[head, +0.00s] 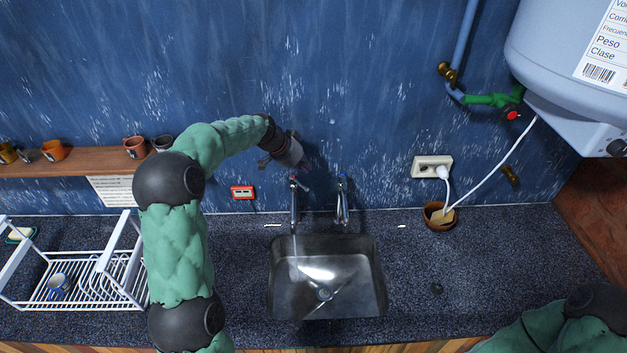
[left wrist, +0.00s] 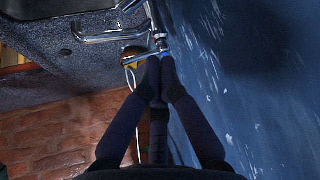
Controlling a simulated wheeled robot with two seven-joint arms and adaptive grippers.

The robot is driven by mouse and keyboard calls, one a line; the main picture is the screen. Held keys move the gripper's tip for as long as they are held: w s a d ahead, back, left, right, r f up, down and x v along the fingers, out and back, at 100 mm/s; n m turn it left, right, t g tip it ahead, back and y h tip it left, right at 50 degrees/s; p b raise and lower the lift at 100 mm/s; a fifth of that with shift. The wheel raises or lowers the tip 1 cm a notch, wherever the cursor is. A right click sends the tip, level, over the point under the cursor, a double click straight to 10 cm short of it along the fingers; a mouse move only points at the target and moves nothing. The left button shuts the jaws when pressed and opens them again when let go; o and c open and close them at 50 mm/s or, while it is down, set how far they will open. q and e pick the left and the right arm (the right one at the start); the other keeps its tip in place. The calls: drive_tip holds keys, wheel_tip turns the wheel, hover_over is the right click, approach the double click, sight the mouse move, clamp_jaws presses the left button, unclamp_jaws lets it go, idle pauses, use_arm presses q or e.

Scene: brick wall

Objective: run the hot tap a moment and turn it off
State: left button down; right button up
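Two chrome taps stand behind the steel sink (head: 281,290). The left tap (head: 294,205) has a red mark on its handle, the right tap (head: 342,203) a blue one. A thin pale streak below the left spout looks like water, but I cannot be sure. My left gripper (head: 301,164) is just above and behind the left tap's handle. In the left wrist view its fingertips (left wrist: 161,63) are together with nothing visible between them, and the blue-marked tap (left wrist: 160,40) shows beyond them. Contact with the red handle cannot be made out. My right gripper is out of view.
A white dish rack (head: 75,290) stands left, below a shelf (head: 90,161) with several cups. A brown pot (head: 439,217) sits right of the taps, under a socket (head: 432,167). A water heater (head: 570,50) hangs upper right. The counter right of the sink is mostly clear.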

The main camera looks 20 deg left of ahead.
use_arm(q)
drive_tip(key=shift+w+d+f, duration=0.1)
drive_tip(key=shift+f, duration=0.2)
drive_tip(key=x, duration=0.9)
drive_tip(key=shift+s+a+r+p, duration=0.2)
drive_tip(key=shift+s+a, duration=0.2)
drive_tip(key=shift+s, duration=0.2)
drive_tip(key=shift+s+a+r+p, duration=0.1)
drive_tip(key=shift+s+a+p, duration=0.2)
drive_tip(key=shift+s, duration=0.25)
drive_tip(key=shift+s+a+r+p, duration=0.15)
drive_tip(key=shift+s+a, duration=0.3)
drive_tip(key=shift+s, duration=0.15)
